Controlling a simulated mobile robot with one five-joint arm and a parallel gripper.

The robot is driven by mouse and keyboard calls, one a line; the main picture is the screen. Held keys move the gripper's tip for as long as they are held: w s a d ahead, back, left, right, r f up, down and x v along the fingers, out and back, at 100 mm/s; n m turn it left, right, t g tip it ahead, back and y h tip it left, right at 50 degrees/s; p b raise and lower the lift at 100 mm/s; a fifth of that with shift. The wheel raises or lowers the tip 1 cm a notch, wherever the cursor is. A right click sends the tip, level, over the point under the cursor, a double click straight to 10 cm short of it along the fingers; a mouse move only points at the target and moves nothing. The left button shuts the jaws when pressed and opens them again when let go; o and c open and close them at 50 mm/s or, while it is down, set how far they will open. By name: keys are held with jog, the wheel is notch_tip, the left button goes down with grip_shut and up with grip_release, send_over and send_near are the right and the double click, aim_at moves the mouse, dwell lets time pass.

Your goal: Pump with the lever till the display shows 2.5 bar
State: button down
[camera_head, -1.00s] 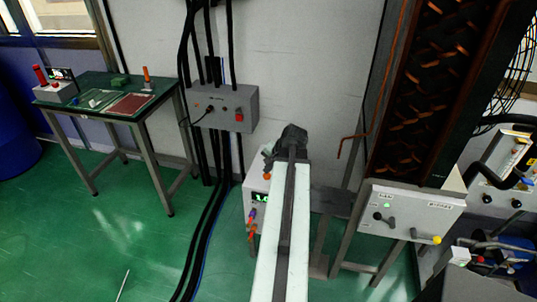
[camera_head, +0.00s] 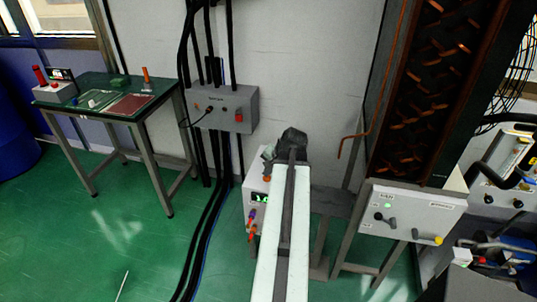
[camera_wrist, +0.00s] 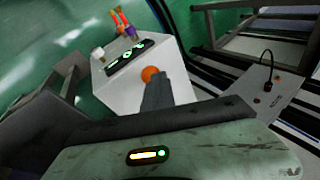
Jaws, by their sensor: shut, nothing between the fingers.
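An orange lever knob (camera_wrist: 150,74) shows on the box's near side. My gripper (camera_wrist: 156,86) is shut and empty, its dark fingers right at the knob. Whether they touch it is unclear.
Coloured fittings (camera_head: 251,222) stick out of the box. Black cables (camera_head: 206,235) run down beside it. A grey control box (camera_head: 228,108) hangs on the wall. A green-topped table (camera_head: 95,92) stands left, a panel (camera_head: 412,210) right.

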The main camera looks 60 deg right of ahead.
jog(key=shift+r, duration=0.1)
dwell(0.6)
jog(key=w+d+r+p, duration=0.1)
jog(key=d+r+p, duration=0.3)
jog(key=r+p, duration=0.6)
jog(key=shift+w+d, duration=0.2)
jog(key=shift+d, duration=0.05)
dwell(0.8)
jog(key=shift+r+p, duration=0.15)
jog(key=shift+p, duration=0.15)
jog(key=r+p, duration=0.1)
jog(key=d+r+p, duration=0.1)
jog(key=r+p, duration=0.1)
jog(key=d+r+p, duration=0.1)
jog(key=shift+w+r, duration=0.25)
jog(key=shift+w, duration=0.05)
dwell(0.5)
